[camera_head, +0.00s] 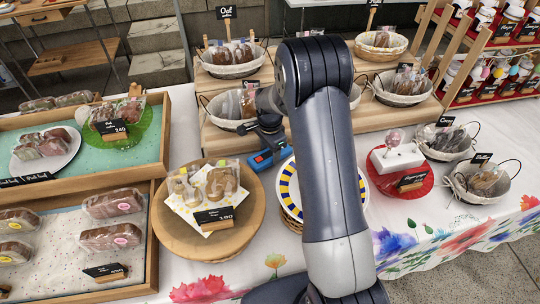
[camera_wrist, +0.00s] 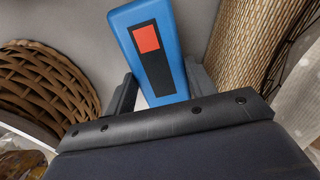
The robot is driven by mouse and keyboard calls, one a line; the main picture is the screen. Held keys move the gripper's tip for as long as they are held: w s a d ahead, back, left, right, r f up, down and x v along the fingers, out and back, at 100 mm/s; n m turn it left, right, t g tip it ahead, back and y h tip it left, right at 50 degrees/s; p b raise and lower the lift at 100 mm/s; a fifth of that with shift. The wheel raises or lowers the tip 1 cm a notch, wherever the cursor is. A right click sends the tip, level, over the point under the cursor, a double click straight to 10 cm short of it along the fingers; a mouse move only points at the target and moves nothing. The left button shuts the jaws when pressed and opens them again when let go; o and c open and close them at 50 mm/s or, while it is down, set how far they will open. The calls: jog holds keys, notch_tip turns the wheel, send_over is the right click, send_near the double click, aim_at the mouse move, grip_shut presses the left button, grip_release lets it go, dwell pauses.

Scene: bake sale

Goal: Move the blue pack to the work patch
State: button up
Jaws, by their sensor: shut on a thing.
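The blue pack (camera_head: 268,158) is a small blue box with a black panel and a red square on one face. In the wrist view the pack (camera_wrist: 146,52) stands between both fingers of my gripper (camera_wrist: 160,88), which is shut on it. In the head view my gripper (camera_head: 268,143) points down at the pack, between the round wooden board and the tiered wooden stand. I cannot tell whether the pack touches the tablecloth. My arm hides part of the table's middle. I cannot make out a work patch.
A round wooden board (camera_head: 239,235) with baked goods is at the pack's left front. A blue-and-yellow-rimmed plate (camera_head: 289,204) is close on its right. A wooden stand (camera_head: 212,137) with baskets rises behind. Wooden trays (camera_head: 160,180) fill the left; a red plate (camera_head: 378,179) lies right.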

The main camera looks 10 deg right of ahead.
aim_at(270, 153)
jog(key=shift+f, duration=1.55)
jog(key=o, duration=1.1)
jog(key=shift+r, duration=0.15)
